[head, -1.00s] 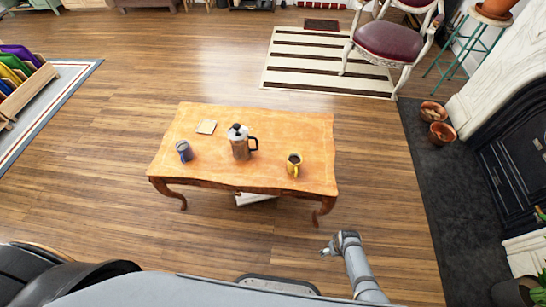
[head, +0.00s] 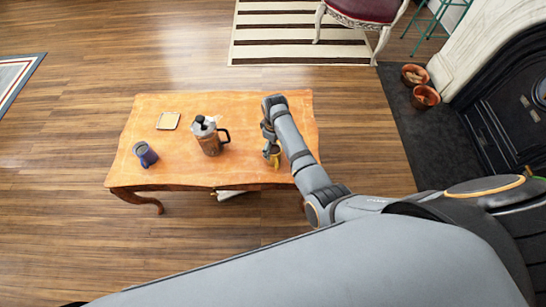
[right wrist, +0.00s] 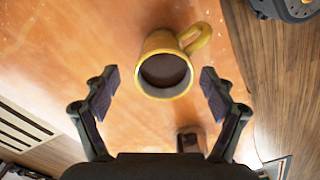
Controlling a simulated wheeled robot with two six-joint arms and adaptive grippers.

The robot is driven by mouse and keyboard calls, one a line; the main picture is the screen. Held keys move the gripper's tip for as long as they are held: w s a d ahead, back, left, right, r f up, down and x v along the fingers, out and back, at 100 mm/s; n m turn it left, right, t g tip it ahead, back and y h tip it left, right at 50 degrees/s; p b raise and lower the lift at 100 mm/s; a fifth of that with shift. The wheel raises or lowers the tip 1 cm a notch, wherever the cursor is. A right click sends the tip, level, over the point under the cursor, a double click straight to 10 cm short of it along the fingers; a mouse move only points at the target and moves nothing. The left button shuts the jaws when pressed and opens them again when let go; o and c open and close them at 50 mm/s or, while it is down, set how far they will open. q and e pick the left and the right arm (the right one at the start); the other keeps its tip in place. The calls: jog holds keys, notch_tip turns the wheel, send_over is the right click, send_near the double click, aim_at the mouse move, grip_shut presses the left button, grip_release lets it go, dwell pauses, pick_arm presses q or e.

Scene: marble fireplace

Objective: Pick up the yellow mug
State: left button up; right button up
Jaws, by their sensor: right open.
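The yellow mug (head: 278,160) stands upright near the right front of the wooden table, partly hidden behind my right gripper in the head view. In the right wrist view the mug (right wrist: 150,50) shows from above with dark liquid inside and its handle toward the upper right. My right gripper (head: 268,140) is over the mug; in the wrist view its two open fingers (right wrist: 160,76) lie on either side of the mug's near part, with gaps to it. It holds nothing. My left gripper is out of view.
On the table (head: 240,110) stand a coffee press (head: 208,138) left of the mug, a blue-purple mug (head: 146,155) farther left, and a flat square coaster (head: 168,121). Terracotta pots (head: 424,97) and the fireplace (head: 510,120) are to the right.

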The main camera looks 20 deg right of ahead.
jog(key=shift+s+f+b, duration=0.2)
jog(key=shift+f+b, duration=0.15)
jog(key=shift+f, duration=1)
jog(key=shift+s+f+b, duration=0.15)
jog(key=shift+f+b, duration=0.2)
jog(key=shift+f, duration=0.95)
jog(key=shift+c, duration=0.4)
jog(key=shift+r, duration=0.1)
jog(key=c, duration=1.6)
